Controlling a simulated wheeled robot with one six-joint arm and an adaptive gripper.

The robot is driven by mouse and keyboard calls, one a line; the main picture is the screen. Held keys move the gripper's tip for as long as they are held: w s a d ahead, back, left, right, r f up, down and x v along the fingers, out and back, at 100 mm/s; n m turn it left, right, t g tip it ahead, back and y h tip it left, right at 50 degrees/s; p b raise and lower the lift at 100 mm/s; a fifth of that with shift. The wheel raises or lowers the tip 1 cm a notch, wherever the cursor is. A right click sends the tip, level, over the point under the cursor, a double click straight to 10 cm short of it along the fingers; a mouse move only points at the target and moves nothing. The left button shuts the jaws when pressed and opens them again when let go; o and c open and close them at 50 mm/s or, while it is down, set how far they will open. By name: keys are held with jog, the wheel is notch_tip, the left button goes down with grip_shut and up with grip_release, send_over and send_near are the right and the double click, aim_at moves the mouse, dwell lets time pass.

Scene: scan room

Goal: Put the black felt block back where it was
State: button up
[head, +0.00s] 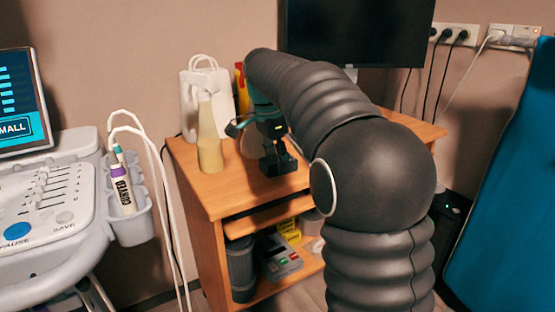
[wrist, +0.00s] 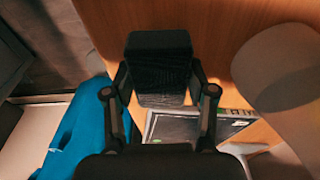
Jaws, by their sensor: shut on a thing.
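The black felt block (wrist: 160,60) is a dark box between the fingers of my gripper (wrist: 160,78) in the wrist view. In the head view my gripper (head: 274,147) points down over the wooden desk (head: 222,202), near its front edge. The block shows there as a dark shape (head: 279,165) at the fingertips. My gripper is shut on it. I cannot tell whether the block touches the desktop or hangs just above it. My arm hides part of the desk's right side.
A pale yellow bottle (head: 209,140) stands left of my gripper, with a white bag (head: 191,108) behind it. A monitor (head: 355,30) is at the back. An ultrasound console (head: 55,205) stands at left, a blue padded surface (head: 510,180) at right. The lower shelf holds several things.

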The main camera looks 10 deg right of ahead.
aim_at(269, 161)
jog(key=shift+f, duration=0.2)
jog(key=o, duration=1)
jog(key=shift+f+b, duration=0.15)
jog(key=shift+b, duration=0.25)
jog(key=shift+s+a+r+p, duration=0.15)
jog(key=shift+a+r+p, duration=0.25)
jog(key=shift+r, duration=1.9)
jog(key=shift+s+a+r+p, duration=0.15)
jog(key=shift+a+r+p, duration=0.25)
jog(key=shift+r, duration=1.95)
jog(key=shift+s+a+r+p, duration=0.15)
jog(key=shift+a+r+p, duration=0.2)
jog(key=shift+r, duration=1.95)
